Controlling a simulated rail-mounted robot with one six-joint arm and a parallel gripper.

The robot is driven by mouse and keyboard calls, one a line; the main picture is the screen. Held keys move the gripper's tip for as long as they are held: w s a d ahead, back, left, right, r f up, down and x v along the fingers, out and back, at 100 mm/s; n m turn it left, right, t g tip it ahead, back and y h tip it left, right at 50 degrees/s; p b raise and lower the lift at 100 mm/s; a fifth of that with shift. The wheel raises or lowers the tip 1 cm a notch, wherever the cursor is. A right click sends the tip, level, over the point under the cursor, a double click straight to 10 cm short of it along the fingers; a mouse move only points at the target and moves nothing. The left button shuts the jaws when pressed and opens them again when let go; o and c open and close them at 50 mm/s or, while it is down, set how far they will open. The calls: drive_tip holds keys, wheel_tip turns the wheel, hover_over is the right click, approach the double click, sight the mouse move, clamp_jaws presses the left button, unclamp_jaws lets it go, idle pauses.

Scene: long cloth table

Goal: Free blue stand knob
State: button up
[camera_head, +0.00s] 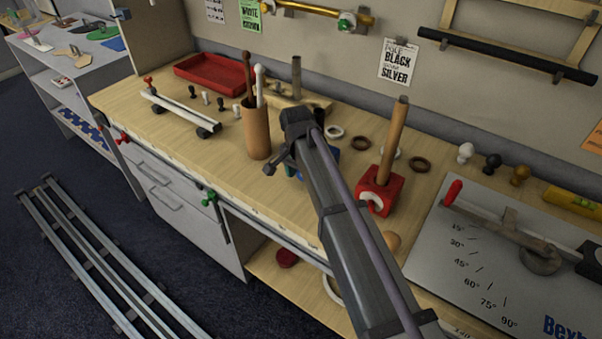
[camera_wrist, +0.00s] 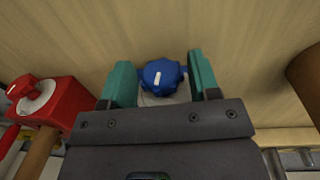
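The blue knob (camera_wrist: 162,76), lobed and with a white mark on its face, sits between the two teal fingers of my gripper (camera_wrist: 160,82) in the wrist view. Each finger stands close beside it; I cannot tell whether they touch it. A pale part shows just below the knob. In the head view, my dark arm and gripper mostly hide the blue stand (camera_head: 333,143), leaving only small blue patches beside the arm.
A red stand (camera_head: 380,191) with a white knob and an upright wooden pole is close to the right of my arm. A wooden cup (camera_head: 257,132) with sticks stands to the left. Dark and white rings lie behind. A grey angle plate (camera_head: 480,262) lies at right.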

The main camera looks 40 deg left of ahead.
drive_tip(key=shift+o, duration=0.6)
drive_tip(key=shift+r, duration=0.1)
wheel_tip(320, 180, up, 11)
drive_tip(key=p, duration=1.1)
drive_tip(key=shift+a, duration=0.4)
drive_tip(key=shift+f, duration=0.2)
